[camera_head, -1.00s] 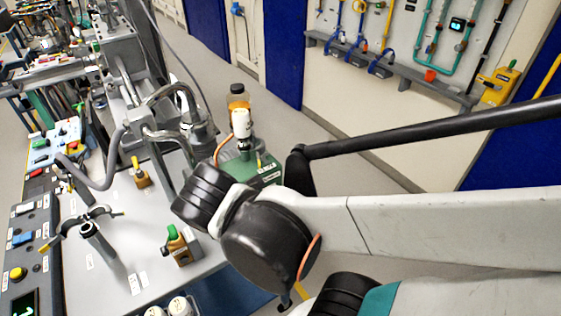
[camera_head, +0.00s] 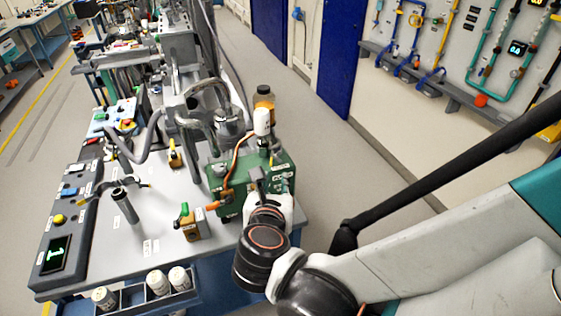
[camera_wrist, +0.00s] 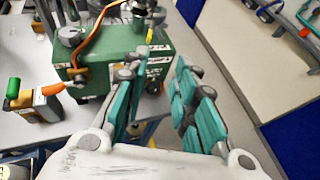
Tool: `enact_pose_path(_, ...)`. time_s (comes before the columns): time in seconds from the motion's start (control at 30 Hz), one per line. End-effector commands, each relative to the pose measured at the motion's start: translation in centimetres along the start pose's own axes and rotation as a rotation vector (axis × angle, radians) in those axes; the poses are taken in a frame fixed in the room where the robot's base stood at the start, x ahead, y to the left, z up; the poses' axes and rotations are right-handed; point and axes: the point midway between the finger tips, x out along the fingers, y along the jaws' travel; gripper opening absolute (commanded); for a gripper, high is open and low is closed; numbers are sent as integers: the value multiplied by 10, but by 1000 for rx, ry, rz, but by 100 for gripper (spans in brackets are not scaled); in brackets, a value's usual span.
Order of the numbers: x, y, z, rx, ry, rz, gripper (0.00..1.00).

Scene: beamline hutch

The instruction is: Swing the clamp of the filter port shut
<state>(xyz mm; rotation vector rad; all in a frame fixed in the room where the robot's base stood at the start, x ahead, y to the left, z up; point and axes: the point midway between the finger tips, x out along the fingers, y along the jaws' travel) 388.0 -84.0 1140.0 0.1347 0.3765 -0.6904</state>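The likely filter port (camera_head: 124,206) is a short grey upright tube on the left half of the grey bench. A dark clamp with spread arms (camera_head: 99,188) sits at its top and looks open; its fine detail is too small to tell. Neither shows clearly in the wrist view. My gripper (camera_wrist: 163,55) has its teal fingers apart with nothing between them. It is at the bench's right end, beside the green box (camera_wrist: 100,70), well to the right of the tube. In the head view my wrist hides part of the gripper and the box's front.
The green box (camera_head: 222,178) carries a white-topped cylinder and an orange cable. A brown block with a green knob (camera_head: 190,229) stands between the tube and my gripper. White jars (camera_head: 158,281) sit in a front rack. A control panel (camera_head: 55,248) lines the left edge.

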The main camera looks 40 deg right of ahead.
Motion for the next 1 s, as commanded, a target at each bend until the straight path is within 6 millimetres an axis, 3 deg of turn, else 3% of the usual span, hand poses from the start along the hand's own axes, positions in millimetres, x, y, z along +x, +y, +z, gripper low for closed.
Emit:
enact_pose_path(0.03,28,22,11,11,1,-24,26)
enact_pose_path(0.5,98,20,11,11,1,-21,26)
enact_pose_path(0.7,120,20,11,10,1,-18,26)
enact_pose_path(1.0,127,21,12,8,1,-15,26)
